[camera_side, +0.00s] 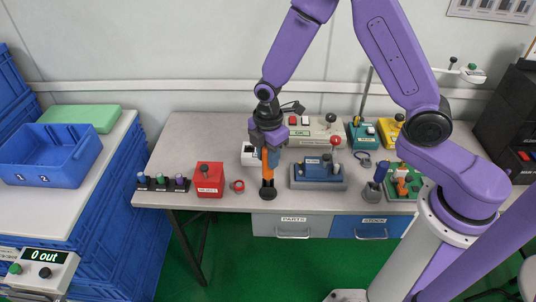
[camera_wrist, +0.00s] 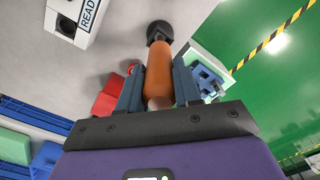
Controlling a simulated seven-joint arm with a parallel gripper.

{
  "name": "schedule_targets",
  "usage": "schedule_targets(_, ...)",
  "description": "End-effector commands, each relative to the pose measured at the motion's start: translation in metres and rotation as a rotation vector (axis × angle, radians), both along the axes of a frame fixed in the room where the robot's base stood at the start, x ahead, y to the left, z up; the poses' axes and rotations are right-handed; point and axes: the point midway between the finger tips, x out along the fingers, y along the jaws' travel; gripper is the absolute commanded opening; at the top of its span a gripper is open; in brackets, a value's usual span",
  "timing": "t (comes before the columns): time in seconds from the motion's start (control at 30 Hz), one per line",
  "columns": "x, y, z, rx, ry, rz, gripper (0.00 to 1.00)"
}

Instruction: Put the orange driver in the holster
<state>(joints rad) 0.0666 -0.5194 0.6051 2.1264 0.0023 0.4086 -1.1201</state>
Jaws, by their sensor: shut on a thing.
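The orange driver (camera_side: 267,168) stands close to upright in my gripper (camera_side: 265,150), near the front edge of the grey table. My gripper is shut on it from above. A dark round cup (camera_side: 268,192), which looks like the holster, is right below the driver. In the wrist view the driver (camera_wrist: 159,72) lies between both fingers of my gripper (camera_wrist: 159,88), and its far end meets the dark cup (camera_wrist: 158,31). I cannot tell whether its tip is inside the cup or just above it; the tip is hidden.
Left of the cup are a red box (camera_side: 208,179), a red ring (camera_side: 237,186) and a black rack of knobs (camera_side: 162,184). A white device (camera_side: 249,155) is behind.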

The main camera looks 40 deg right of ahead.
Motion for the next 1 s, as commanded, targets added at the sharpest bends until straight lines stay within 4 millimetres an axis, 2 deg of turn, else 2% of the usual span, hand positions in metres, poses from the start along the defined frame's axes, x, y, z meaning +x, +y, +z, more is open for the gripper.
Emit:
schedule_targets(0.3,0.0,0.0,-0.002,0.0,0.0,0.0,0.0)
schedule_targets(0.33,0.0,0.0,-0.003,0.0,0.0,0.0,0.36)
schedule_targets(0.4,0.0,0.0,-0.003,0.0,0.0,0.0,0.59)
schedule_targets(0.77,0.0,0.0,0.0,0.0,-0.001,0.0,0.59)
schedule_targets(0.87,0.001,0.0,0.008,0.001,-0.002,0.0,0.59)
schedule_targets(1.0,0.001,0.0,0.028,0.002,-0.004,0.0,0.59)
